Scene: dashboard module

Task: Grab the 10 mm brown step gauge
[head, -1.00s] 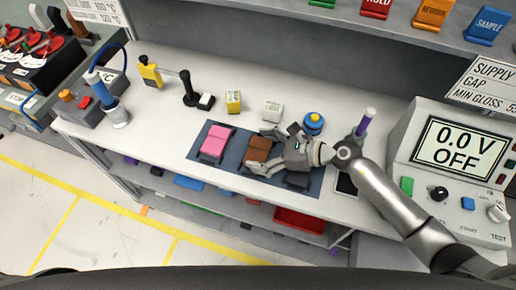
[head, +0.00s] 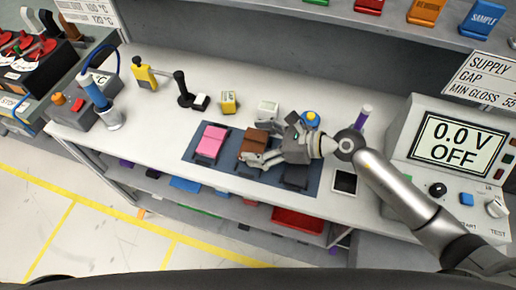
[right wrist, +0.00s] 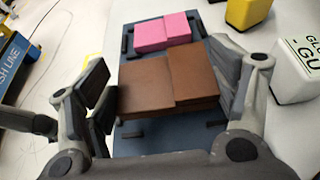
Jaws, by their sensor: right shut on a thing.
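The brown step gauge (head: 251,139), a block with two levels, is at the middle of the dark blue mat (head: 227,170). My right gripper (head: 258,145) has come in from the right and is shut on it. In the right wrist view the brown step gauge (right wrist: 165,82) sits between the two fingers of my right gripper (right wrist: 168,90), one on each side. Whether it is clear of its rack is hard to tell. A pink step gauge (head: 212,141) lies to its left on the mat. My left gripper is not in view.
A display unit (head: 455,165) reading "0.0 V OFF" is at the right. The bench's left front is bare.

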